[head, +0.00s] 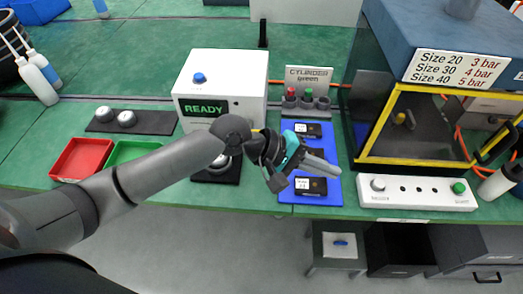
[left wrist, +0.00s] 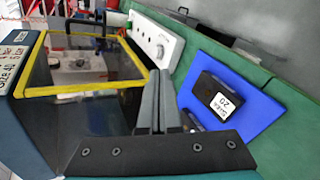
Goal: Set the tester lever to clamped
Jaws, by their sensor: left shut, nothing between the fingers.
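The tester is a cabinet with a blue-grey top (head: 440,38) and a yellow-framed clear front (head: 415,162), at the right of the head view. A small yellow-orange piece (head: 400,118) shows behind the clear front; I cannot tell whether it is the lever or how it is set. The yellow frame (left wrist: 75,94) also shows in the left wrist view. My left gripper (head: 325,168) is shut and empty above the blue mat, left of the tester; its fingers (left wrist: 160,85) lie together in the left wrist view. My right gripper is not in view.
The blue mat (head: 288,192) carries black labelled blocks (head: 310,186). A white control strip (head: 415,193) lies before the tester. A white READY box (head: 226,70) and a grey cylinder holder (head: 308,77) stand behind my left arm. Red (head: 80,158) and green trays lie at left.

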